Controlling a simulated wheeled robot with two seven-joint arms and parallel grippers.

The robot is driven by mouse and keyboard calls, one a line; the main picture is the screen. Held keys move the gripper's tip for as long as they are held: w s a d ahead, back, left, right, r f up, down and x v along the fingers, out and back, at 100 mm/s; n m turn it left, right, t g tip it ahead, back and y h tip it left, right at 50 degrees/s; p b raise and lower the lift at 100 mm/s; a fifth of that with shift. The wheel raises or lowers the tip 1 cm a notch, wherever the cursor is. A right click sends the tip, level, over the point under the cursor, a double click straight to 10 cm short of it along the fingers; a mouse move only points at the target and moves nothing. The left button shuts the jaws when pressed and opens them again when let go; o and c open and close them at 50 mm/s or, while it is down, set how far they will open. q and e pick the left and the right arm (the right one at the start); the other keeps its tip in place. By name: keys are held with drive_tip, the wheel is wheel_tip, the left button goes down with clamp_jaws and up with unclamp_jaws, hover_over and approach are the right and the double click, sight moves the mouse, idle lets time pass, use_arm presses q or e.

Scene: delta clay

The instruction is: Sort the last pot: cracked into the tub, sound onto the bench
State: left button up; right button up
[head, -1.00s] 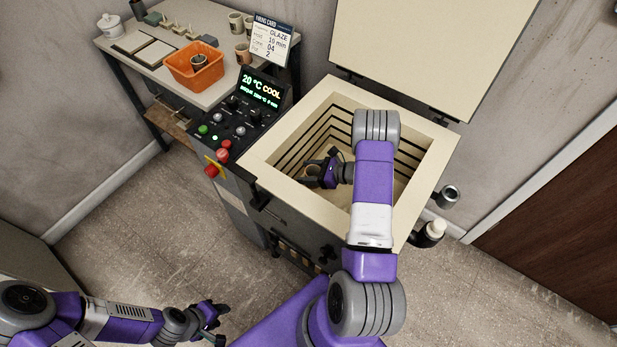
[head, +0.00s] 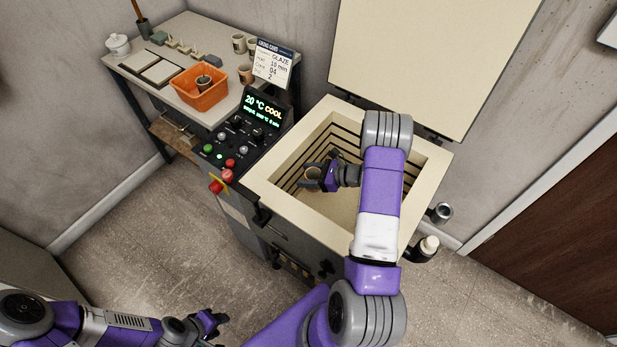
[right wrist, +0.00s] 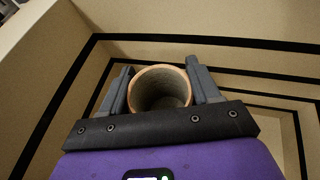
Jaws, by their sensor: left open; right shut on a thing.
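The pot (head: 313,173) is a small beige-brown cup inside the open kiln. My right gripper (head: 312,180) is shut on it near the kiln's left inner wall. In the right wrist view the pot (right wrist: 160,88) sits upright between the two fingers, mouth toward the camera; I see no crack on its rim, and its lower sides are hidden. The orange tub (head: 199,99) stands on the bench (head: 222,63) at the upper left, with one dark-banded pot (head: 204,83) in it. My left gripper (head: 215,326) is open and empty, low over the floor.
The kiln (head: 279,208) has its lid (head: 420,60) raised; its rim surrounds my right arm. The control panel (head: 240,130) reads 20 °C COOL. A firing card (head: 272,64) stands above it. Several cups (head: 246,74) stand at the bench's back right. A white jar (head: 118,44) is at its left.

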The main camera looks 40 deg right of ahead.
wheel_tip(320, 180, up, 15)
drive_tip(key=p, duration=0.9)
drive_tip(key=shift+f, duration=0.2)
